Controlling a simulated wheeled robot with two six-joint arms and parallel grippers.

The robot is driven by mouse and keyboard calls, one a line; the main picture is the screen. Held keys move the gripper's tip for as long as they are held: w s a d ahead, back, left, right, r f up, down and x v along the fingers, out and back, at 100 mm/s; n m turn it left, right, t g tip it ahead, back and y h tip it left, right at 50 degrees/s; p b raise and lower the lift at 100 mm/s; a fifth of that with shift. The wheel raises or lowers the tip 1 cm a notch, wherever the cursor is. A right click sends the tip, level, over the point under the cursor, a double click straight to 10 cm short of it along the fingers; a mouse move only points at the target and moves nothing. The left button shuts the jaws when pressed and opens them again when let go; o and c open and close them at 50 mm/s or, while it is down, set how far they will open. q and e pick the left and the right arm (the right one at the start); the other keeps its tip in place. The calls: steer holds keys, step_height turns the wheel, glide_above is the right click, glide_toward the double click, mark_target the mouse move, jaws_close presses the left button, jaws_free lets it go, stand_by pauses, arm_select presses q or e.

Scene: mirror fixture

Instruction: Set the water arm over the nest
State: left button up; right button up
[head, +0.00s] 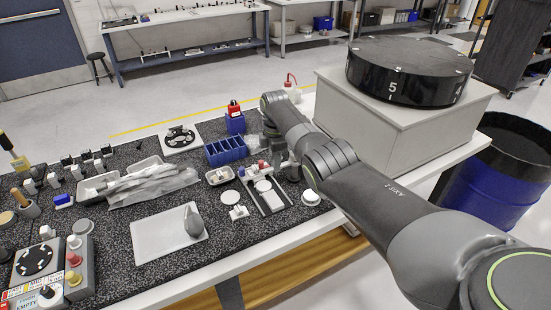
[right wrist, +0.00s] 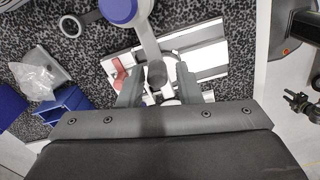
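My right gripper (head: 283,168) is over the far end of the small fixture (head: 272,203) on the speckled mat. In the right wrist view its fingers (right wrist: 160,92) stand apart, one on each side of a dark knob (right wrist: 156,74), with gaps beside it. The knob is at the end of a light grey bar, which looks like the water arm (right wrist: 147,40); its other end has a round blue-violet cap (right wrist: 118,10). A white round seat, perhaps the nest, shows on the fixture (head: 263,186); it is partly hidden by the knob and fingers in the wrist view. My left gripper is out of view.
A red block (right wrist: 120,73) sits beside the fingers on the fixture. A blue divided bin (head: 226,151) and a small tray (head: 220,176) stand to the left. A white box with a black drum (head: 408,72) stands close on the right. A pale mat (head: 160,240) lies front left.

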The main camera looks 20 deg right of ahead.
steer(key=shift+o, duration=0.7)
steer(key=shift+r, duration=0.1)
steer(key=shift+w+r, duration=0.1)
steer(key=shift+r, duration=0.1)
step_height(320, 180, up, 17)
steer(key=b, duration=0.3)
steer(key=shift+b, duration=0.35)
steer(key=shift+f, duration=0.15)
